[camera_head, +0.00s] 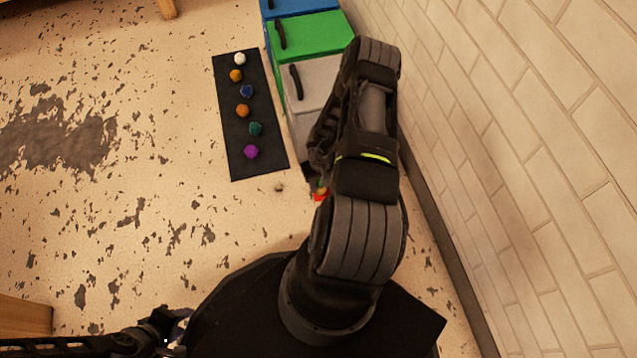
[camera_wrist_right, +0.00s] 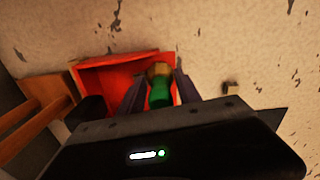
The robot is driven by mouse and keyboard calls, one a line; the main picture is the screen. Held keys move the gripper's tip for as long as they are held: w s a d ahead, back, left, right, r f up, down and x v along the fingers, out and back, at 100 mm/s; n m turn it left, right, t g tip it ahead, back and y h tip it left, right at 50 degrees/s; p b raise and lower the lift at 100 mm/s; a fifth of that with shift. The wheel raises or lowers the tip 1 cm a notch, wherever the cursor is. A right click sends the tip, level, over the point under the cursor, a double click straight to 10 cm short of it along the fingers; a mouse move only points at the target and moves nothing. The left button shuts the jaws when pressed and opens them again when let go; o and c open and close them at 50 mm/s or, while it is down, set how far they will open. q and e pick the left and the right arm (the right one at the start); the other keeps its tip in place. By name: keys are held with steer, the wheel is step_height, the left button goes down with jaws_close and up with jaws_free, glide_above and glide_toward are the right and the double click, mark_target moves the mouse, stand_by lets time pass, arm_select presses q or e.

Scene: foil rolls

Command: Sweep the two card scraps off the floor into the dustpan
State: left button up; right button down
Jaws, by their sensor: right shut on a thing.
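A red dustpan (camera_wrist_right: 98,80) lies on the floor in the right wrist view. A bit of red (camera_head: 320,197) shows beside my right arm in the head view. My right gripper (camera_wrist_right: 160,84) is shut on a green handle (camera_wrist_right: 160,95) with a tan end, seemingly a brush, held over the dustpan. Its bristles cannot be made out. A small tan piece (camera_wrist_right: 230,88), perhaps a card scrap, lies on the floor right of the dustpan. A small brownish piece (camera_head: 279,188) shows in the head view; I cannot identify a second scrap. My left gripper (camera_head: 168,333) is at the lower left, its jaws unclear.
A black mat (camera_head: 229,117) with several coloured lumps lies left of a drawer unit with blue, green (camera_head: 312,36) and grey fronts. A brick wall (camera_head: 510,150) bounds the right. Wooden slats (camera_wrist_right: 38,112) stand left of the dustpan. The flecked floor at left is mostly open.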

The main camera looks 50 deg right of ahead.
steer(key=shift+a, duration=0.1)
steer(key=shift+w+a+r, duration=0.2)
steer(key=shift+w+a, duration=0.25)
steer(key=shift+a, duration=0.3)
steer(key=shift+p, duration=0.3)
steer(key=shift+r+p, duration=3)
steer(key=shift+r, duration=0.55)
